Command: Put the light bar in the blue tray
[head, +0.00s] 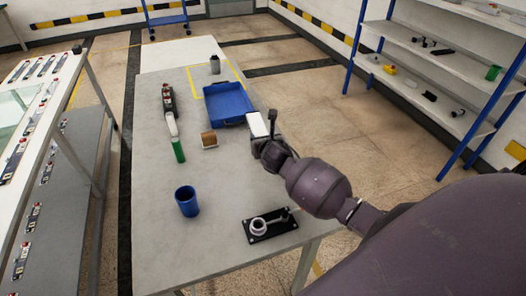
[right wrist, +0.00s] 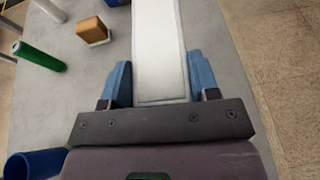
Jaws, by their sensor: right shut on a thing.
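The light bar is a flat white bar (right wrist: 159,45). My right gripper (right wrist: 160,85) is shut on it, with blue fingers on both sides of the bar, which points away from the palm. In the head view the bar (head: 257,125) shows small and white at the end of my right arm, just beside the near right corner of the blue tray. The blue tray (head: 236,119) lies on the grey table, partly inside a yellow outline, and looks empty. My left gripper is not in view.
On the table (head: 160,230) stand a blue cup (head: 187,201), a green cylinder (head: 178,151), a brown block (head: 209,139), a dark tool (head: 168,98), a grey cup (head: 215,64) and a black fixture plate (head: 270,225). A shelf rack (head: 450,62) stands at the right.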

